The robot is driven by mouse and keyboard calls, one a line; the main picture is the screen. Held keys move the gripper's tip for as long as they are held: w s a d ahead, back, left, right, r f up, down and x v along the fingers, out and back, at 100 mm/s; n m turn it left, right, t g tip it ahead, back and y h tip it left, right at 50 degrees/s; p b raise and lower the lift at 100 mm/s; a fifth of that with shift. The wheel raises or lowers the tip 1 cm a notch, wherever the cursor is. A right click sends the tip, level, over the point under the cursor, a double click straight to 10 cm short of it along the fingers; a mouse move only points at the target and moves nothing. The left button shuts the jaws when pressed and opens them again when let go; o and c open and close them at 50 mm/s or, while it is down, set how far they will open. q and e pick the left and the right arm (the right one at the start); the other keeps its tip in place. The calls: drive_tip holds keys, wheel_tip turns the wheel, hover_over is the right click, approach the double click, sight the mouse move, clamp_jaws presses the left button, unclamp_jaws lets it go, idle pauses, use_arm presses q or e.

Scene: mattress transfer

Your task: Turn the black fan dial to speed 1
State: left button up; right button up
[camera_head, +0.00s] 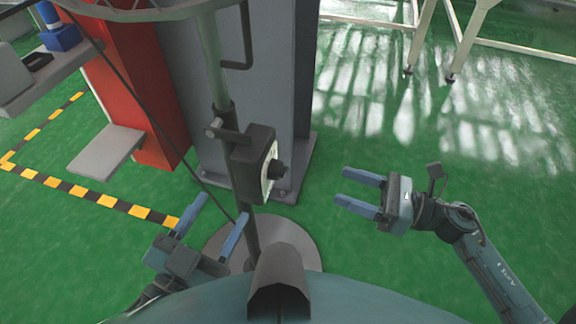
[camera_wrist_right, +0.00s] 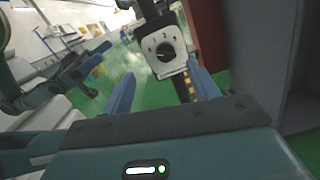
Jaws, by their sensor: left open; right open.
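The black fan dial (camera_head: 276,169) sticks out from the front of a dark control box (camera_head: 248,152) on the fan's pole. In the right wrist view the dial (camera_wrist_right: 165,52) sits on a pale face plate (camera_wrist_right: 160,64) with numerals around it; its exact setting is too small to tell. My right gripper (camera_head: 350,191) is open and empty, to the right of the dial and apart from it, its fingers pointing left toward it. My left gripper (camera_head: 215,225) is open and empty, low and to the left of the pole. No gripper touches the dial.
The fan's pole (camera_head: 251,235) stands on a round grey base (camera_head: 298,240). A grey column (camera_head: 228,70) and a red panel (camera_head: 125,75) stand behind it. A thin cable (camera_head: 140,105) hangs at the left. Green floor (camera_head: 340,240) between the dial and my right gripper is clear.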

sight(286, 173)
use_arm(q)
drive_tip(key=shift+w+d+f+b, duration=0.15)
drive_tip(key=shift+w+d+b, duration=0.05)
drive_tip(key=shift+w+b, duration=0.2)
use_arm(e)
drive_tip(key=w+a+n, duration=0.1)
drive_tip(key=a, duration=0.3)
drive_tip(key=w+a+f+n+g, duration=0.1)
drive_tip(key=w+a, duration=0.1)
drive_tip(key=a, duration=0.2)
drive_tip(key=w+a, duration=0.2)
drive_tip(key=a, duration=0.2)
drive_tip(key=shift+f+n+g, duration=0.3)
drive_tip(key=shift+f+n, duration=0.05)
drive_tip(key=shift+n, duration=0.05)
drive_tip(key=shift+d, duration=0.1)
drive_tip(key=c, duration=1)
drive_tip(key=shift+o, duration=0.2)
